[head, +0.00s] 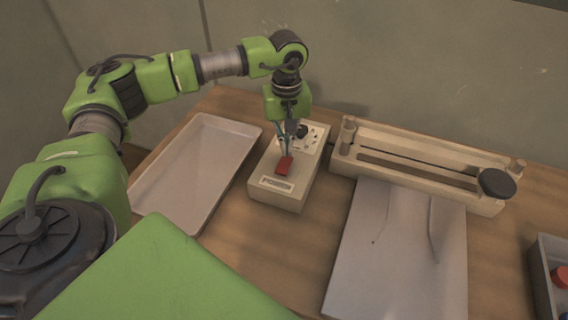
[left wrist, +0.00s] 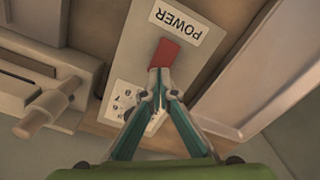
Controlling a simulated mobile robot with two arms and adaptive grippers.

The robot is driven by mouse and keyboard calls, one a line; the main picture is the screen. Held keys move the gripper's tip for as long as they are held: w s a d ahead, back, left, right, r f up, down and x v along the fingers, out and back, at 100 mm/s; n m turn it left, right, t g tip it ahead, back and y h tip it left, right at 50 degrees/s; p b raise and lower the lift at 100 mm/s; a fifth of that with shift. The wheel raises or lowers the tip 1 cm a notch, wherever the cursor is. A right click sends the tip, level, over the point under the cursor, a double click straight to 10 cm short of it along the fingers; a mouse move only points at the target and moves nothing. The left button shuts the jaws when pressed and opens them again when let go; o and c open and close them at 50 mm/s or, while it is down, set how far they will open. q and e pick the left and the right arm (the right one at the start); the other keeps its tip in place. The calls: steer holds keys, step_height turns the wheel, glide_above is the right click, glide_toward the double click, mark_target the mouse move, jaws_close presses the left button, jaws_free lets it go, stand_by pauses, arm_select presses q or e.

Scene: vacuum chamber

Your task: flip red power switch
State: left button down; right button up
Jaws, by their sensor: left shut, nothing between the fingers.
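The red power switch (head: 284,165) sits on top of a beige control box (head: 276,196) in the middle of the table. In the left wrist view the red switch (left wrist: 165,54) lies just beyond the fingertips, beside a label reading POWER (left wrist: 176,22). My left gripper (head: 286,154) points down over the box with its fingers shut and empty. In the left wrist view its closed tips (left wrist: 160,76) are at the near edge of the switch. I cannot tell whether they touch it. My right gripper is in neither view.
A shallow beige tray (head: 150,203) lies left of the box. A long sealer-like device (head: 420,155) with a black knob (head: 497,183) stands to the right, with a clear bag or sheet (head: 400,255) before it. A grey bin (head: 545,285) is at the far right.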

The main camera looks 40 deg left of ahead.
mark_target(286, 160)
arm_select(q)
steer(key=shift+s+f+b, duration=0.1)
steer(key=shift+f+b, duration=1.25)
steer(key=shift+f, duration=0.35)
stand_by(0.5)
steer(key=shift+r, duration=0.1)
steer(key=shift+r+p, duration=0.65)
steer(key=shift+r, duration=0.15)
steer(key=shift+r+p, duration=1.45)
steer(key=shift+r, duration=1.25)
steer(key=shift+f, duration=0.1)
